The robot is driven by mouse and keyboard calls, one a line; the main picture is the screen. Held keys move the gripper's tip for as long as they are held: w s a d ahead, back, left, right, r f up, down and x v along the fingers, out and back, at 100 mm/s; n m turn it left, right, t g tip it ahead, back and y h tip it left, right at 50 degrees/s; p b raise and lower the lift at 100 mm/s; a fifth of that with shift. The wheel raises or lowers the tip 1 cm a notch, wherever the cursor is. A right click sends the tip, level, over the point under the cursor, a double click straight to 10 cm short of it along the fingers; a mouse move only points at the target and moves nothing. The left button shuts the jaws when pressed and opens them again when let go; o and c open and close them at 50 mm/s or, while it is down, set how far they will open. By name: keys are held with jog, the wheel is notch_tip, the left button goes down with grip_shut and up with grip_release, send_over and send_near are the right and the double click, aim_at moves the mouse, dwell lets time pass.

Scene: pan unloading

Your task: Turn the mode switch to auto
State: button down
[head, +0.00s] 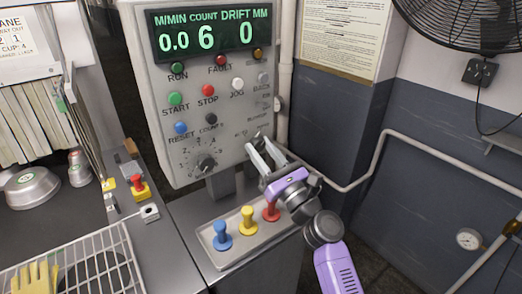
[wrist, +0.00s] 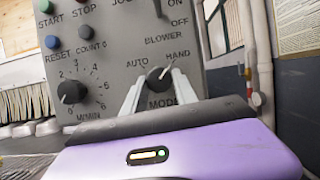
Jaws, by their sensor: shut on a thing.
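The mode switch (wrist: 156,77) is a dark knob low on the grey control panel, between the labels AUTO at its upper left and HAND at its upper right. Its pale mark points up and right, towards HAND. My gripper (wrist: 159,84) has its two pale fingers on either side of the knob, shut on it. In the head view my gripper (head: 263,146) reaches the panel's lower right corner, and its fingers cover part of the switch and its labels.
A speed dial (wrist: 71,92) sits to the left on the panel. Below the panel, a tray (head: 232,262) holds blue, yellow and red knobbed pegs, close under my gripper. A pale pipe (head: 345,184) runs along the wall to the right.

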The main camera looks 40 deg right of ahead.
jog(key=n+y, duration=0.1)
jog(key=n, duration=0.1)
jog(key=n+y+b, duration=0.1)
jog(key=n, duration=0.2)
jog(key=shift+d+f+y, duration=0.1)
jog(key=shift+d+y, duration=0.1)
jog(key=shift+y, duration=0.1)
jog(key=n+g+y+b, duration=0.1)
jog(key=n, duration=0.2)
jog(key=n+g+y, duration=0.1)
jog(key=n+y, duration=0.1)
jog(key=n, duration=0.2)
jog(key=shift+d+r+n+b, duration=0.2)
jog(key=shift+n+b, duration=0.1)
jog(key=shift+b, duration=0.1)
jog(key=n+g, duration=0.1)
jog(key=n, duration=0.1)
jog(key=n+g+y, duration=0.1)
jog(key=n, duration=0.2)
jog(key=shift+r, duration=0.2)
jog(key=shift+n+g+p, duration=0.5)
jog(key=shift+n+g, duration=0.4)
jog(key=shift+n, duration=1.2)
jog(key=c, duration=1)
grip_release()
